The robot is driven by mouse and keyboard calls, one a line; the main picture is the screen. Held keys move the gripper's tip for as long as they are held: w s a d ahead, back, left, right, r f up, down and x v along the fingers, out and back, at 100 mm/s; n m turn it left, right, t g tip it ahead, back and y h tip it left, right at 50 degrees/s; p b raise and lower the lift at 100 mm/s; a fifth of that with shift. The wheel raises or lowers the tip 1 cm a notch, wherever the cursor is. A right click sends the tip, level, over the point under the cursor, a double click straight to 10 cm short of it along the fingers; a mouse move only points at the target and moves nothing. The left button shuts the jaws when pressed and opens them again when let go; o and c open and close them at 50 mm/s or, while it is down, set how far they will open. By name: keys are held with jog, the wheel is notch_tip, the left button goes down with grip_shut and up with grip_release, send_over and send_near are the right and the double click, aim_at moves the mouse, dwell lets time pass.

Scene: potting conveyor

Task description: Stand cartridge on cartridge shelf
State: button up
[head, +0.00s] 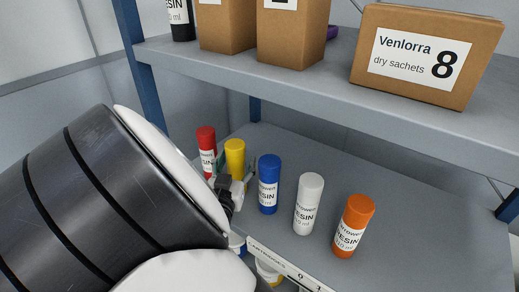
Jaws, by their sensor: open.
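The cartridge shelf (405,213) is the grey lower shelf in the head view. Several capped resin cartridges stand upright on it: red (206,150), yellow (235,155), blue (269,185), white (308,204) and orange (353,226). My gripper (236,172) is at the yellow cartridge, its fingers seeming to lie on either side of it. The jaws are open. The gripper hides the lower part of the yellow cartridge, and I cannot tell whether a finger touches it. The blue cartridge stands close to the right of the gripper.
An upper shelf (330,84) overhangs this one, holding cardboard boxes, one marked Venlorra 8 (425,57), and a dark bottle (181,18). A blue post (141,50) stands at left. A white label strip (285,265) runs along the front edge. Free shelf room lies right of the orange cartridge.

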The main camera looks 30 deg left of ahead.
jog(key=p+v, duration=0.6)
jog(key=v, duration=0.6)
